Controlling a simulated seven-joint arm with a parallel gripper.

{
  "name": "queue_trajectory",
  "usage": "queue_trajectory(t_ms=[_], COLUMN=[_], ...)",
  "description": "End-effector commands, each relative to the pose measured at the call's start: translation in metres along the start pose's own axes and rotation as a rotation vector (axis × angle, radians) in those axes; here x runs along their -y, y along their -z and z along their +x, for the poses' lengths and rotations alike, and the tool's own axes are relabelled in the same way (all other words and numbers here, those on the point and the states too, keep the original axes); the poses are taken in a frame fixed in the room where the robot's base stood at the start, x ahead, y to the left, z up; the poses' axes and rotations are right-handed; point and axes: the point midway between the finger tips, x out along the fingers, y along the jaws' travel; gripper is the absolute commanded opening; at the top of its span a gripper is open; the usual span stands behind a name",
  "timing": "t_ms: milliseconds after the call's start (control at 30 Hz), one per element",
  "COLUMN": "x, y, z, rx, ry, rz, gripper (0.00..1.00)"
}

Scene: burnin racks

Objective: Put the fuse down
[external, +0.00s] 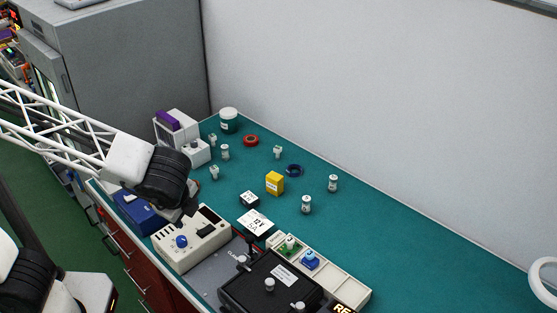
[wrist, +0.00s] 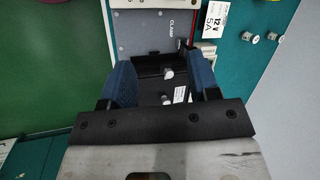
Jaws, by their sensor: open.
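My gripper (wrist: 162,68) is open in the wrist view, with its two blue-padded fingers apart and nothing held between them. Past the fingers are a black fixture (wrist: 147,87) and two small pale cylinders, an upper one (wrist: 168,72) and a lower one (wrist: 166,99). I cannot tell which piece is the fuse. In the external view the black fixture (external: 255,292) has several small pale cylinders on it. Small white cylinders with dark bands stand upright on the teal bench, such as one near the middle (external: 306,204) and one to its right (external: 333,183).
A beige box with a blue knob (external: 181,241) stands left of the black fixture. A pale sectioned tray (external: 345,288) lies to its right. The bench's right side is clear.

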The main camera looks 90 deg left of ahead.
Motion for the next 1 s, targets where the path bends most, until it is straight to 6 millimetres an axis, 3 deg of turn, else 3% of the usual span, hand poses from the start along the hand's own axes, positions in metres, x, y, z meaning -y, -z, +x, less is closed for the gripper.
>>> queue_trajectory(t_ms=[300, 600, 800, 1000], x=[-0.077, -0.142, -0.162, -0.166], y=[-0.065, -0.111, -0.124, -0.126], z=[-0.025, -0.033, -0.033, -0.033], rx=[-0.169, -0.296, -0.333, -0.338], ry=[-0.142, -0.283, -0.335, -0.344], rz=[-0.253, -0.462, -0.532, -0.544], gripper=[0.56, 0.56, 0.56, 0.56])
